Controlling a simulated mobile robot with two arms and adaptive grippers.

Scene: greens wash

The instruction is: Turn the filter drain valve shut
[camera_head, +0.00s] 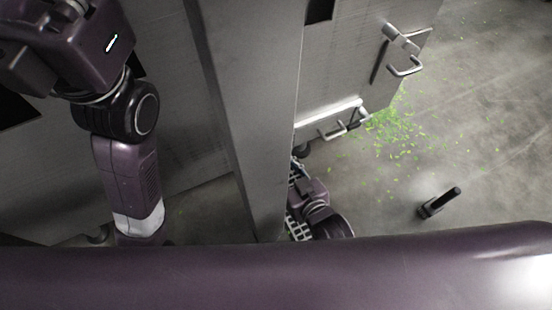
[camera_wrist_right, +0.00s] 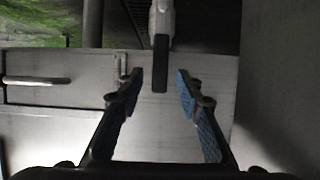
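In the right wrist view, a lever with a pale stem and dark end (camera_wrist_right: 160,62) hangs down from the top edge, in line with the gap between my fingers; it looks like the drain valve's handle. My right gripper (camera_wrist_right: 158,82) is open, with blue pads on both sides of that gap. The lever's end appears beyond the fingertips, and I see no contact. In the head view my right gripper (camera_head: 295,172) is partly hidden behind a grey metal post, and I cannot make out the valve there. My left arm comes down at the left; its gripper is out of sight.
The grey metal post (camera_head: 255,110) stands between my arms. Metal panels behind it carry a lower handle (camera_head: 340,122) and an upper handle (camera_head: 405,66). Green leaf bits (camera_head: 390,125) litter the floor.

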